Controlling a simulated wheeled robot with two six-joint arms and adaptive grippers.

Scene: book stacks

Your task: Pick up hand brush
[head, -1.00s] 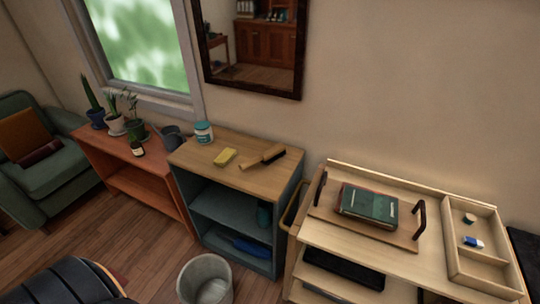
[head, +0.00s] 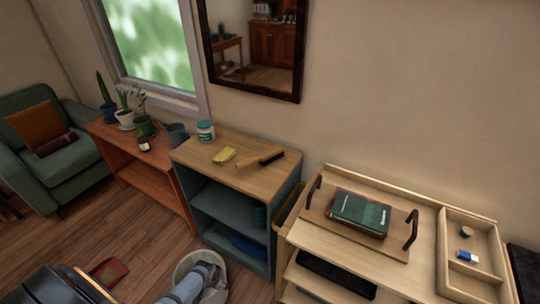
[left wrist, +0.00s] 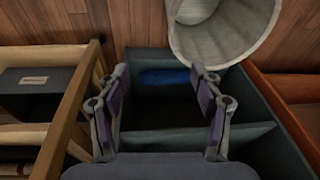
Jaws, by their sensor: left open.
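The hand brush (head: 260,159) has a pale wooden handle and dark bristles. In the head view it lies on the wooden top of a blue-grey shelf unit (head: 240,165), near its middle right. My left arm comes in at the bottom of the head view, and my left gripper (head: 212,280) is over the waste bin, well below and in front of the brush. In the left wrist view my left gripper (left wrist: 160,85) is open and empty, with the shelf unit's compartments beyond it. The brush does not show in that view. My right gripper is not in view.
A yellow sponge (head: 224,155) and a white-teal jar (head: 205,131) stand left of the brush. The waste bin (head: 185,265) is on the floor before the unit. A wooden cart (head: 430,260) with a tray and books stands right. A red object (head: 110,270) lies lower left.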

